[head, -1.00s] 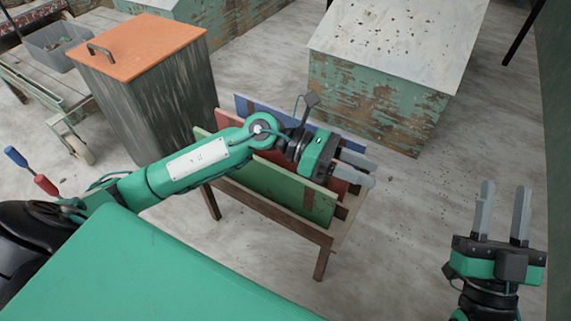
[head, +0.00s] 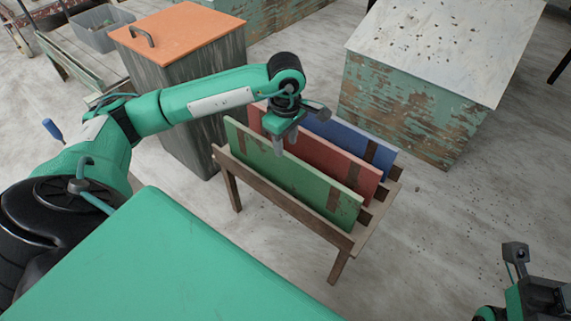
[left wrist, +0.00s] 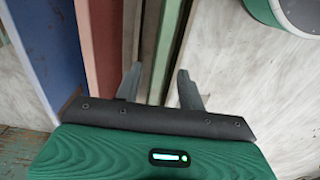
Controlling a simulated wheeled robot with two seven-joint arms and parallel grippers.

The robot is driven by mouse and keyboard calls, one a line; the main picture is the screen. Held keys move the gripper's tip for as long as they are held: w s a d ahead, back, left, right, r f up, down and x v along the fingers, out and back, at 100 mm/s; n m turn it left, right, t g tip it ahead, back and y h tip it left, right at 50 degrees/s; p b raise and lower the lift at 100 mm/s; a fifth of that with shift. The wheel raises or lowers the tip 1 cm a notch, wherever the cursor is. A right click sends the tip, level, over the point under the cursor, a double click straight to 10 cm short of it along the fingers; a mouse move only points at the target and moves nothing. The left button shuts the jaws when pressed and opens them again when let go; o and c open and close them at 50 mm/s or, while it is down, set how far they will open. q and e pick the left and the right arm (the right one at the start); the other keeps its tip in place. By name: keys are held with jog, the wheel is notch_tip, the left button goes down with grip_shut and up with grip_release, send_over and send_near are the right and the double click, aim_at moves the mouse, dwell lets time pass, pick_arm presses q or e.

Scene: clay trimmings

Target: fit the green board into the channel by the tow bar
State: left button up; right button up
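The green board (head: 293,178) stands on edge in the near slot of a wooden rack (head: 340,237), in front of a red board (head: 335,160) and a blue board (head: 350,140). My left gripper (head: 286,146) points down over the green board's top edge; its fingers are small and partly hidden there. In the left wrist view its fingers (left wrist: 160,88) are apart, with the green board's edge (left wrist: 172,45) running between them; contact is unclear. My right gripper (head: 540,297) is cut off at the lower right, its fingers not visible. I cannot identify the channel or tow bar.
An orange-lidded bin (head: 180,36) stands behind the rack at left. A low slatted cart (head: 80,62) with a grey tub (head: 98,27) is beyond it. A pale-topped green chest (head: 440,45) stands at the back right.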

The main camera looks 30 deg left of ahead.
aim_at(286, 163)
pick_arm(q)
notch_tip(286, 163, down, 9)
jog(key=b, duration=0.3)
jog(key=shift+r, duration=0.1)
grip_shut()
